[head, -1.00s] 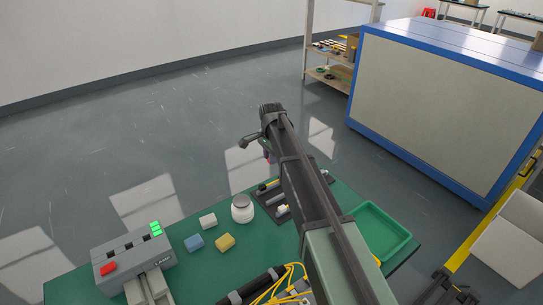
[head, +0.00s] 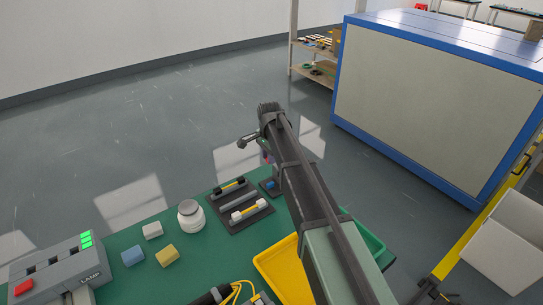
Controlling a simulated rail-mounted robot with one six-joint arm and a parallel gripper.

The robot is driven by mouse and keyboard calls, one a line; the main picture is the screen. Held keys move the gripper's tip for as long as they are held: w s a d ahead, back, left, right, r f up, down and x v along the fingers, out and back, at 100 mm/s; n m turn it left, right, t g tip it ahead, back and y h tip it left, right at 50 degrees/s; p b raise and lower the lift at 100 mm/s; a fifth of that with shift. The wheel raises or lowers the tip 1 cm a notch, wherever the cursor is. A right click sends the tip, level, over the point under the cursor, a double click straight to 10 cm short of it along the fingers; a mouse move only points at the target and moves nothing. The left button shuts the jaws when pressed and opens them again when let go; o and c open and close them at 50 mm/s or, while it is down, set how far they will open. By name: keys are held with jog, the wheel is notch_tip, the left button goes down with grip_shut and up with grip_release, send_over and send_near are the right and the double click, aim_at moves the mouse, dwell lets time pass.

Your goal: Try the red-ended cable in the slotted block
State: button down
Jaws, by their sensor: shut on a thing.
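The slotted block (head: 58,266) is a grey box with dark slots on top, a red button, green lights and a "LAMP" label, at the lower left of the head view. My gripper (head: 264,149) is at the far end of my arm, beyond the table's far edge and well right of the block. Its fingers are mostly hidden by the wrist. A small reddish-purple bit, seemingly the red-ended cable (head: 266,157), shows below the wrist, and the gripper is shut on it. The rest of that cable is hidden.
A dark rack (head: 256,219) holds a white-ended yellow cable (head: 250,210) and a dark one. A white jar (head: 190,214) and small blocks stand between rack and slotted block. A yellow tray (head: 277,268) and green tray (head: 373,246) lie right. A blue-edged cabinet (head: 430,110) stands behind.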

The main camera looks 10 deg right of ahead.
jog(key=b, duration=0.7)
send_over(270, 184)
jog(key=shift+w+f, duration=0.15)
jog(key=shift+f, duration=3.55)
jog(key=shift+f+b, duration=1.55)
jog(key=shift+b, duration=0.05)
jog(key=c, duration=0.9)
grip_release()
jog(key=shift+r, duration=0.15)
notch_tip(270, 184, up, 11)
jog(key=p, duration=1.1)
jog(key=shift+f, duration=0.25)
